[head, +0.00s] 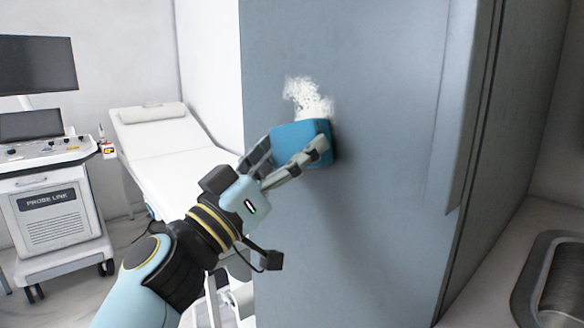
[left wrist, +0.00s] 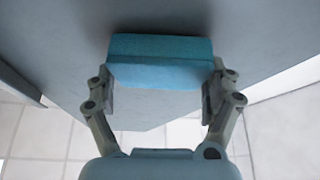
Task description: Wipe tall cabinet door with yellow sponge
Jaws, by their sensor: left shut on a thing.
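The tall blue-grey cabinet door (head: 385,150) fills the middle of the head view. My left gripper (head: 290,152) is shut on a blue sponge (head: 298,134), one finger on each side. No yellow sponge shows. The sponge lies against the door, or very close to it, just below a white foamy patch (head: 308,96). In the left wrist view the sponge (left wrist: 160,62) sits between the fingers of the gripper (left wrist: 160,82), with its far side at the door surface (left wrist: 60,45). The sponge hides the lower end of the patch. My right gripper is not in view.
A white exam couch (head: 165,145) stands behind my left arm. A wheeled ultrasound cart (head: 60,205) with screens is at the far left. A counter with a dark sink (head: 565,280) is at the lower right, beside the cabinet's edge.

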